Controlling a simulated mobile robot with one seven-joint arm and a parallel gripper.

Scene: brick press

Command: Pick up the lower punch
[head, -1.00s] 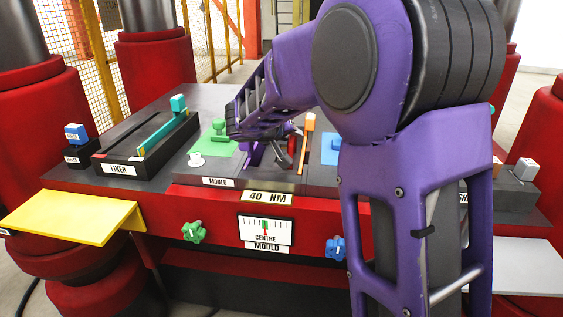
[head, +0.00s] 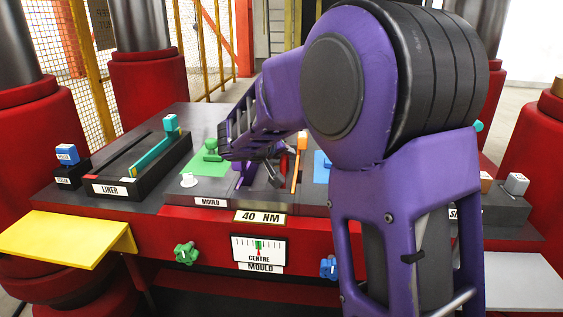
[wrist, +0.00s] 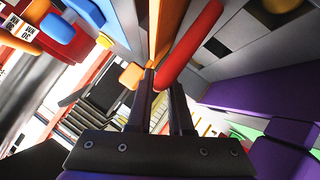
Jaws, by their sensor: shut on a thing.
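My gripper (head: 273,173) is over the mould area at the middle of the press. In the wrist view my two fingers (wrist: 164,82) are close together on a red bar (wrist: 192,45), which slants up and to the right from between the tips. The red bar also shows in the head view (head: 284,164), partly hidden by my gripper and arm. No label for the lower punch is readable, so I cannot tell by name whether the red bar is part of it. Whether it is clear of the mould is hidden.
An orange-topped upright bar (head: 301,146) stands close right of my gripper. The black liner tray (head: 152,182) lies farther left. A blue mat (head: 321,166) is partly hidden.

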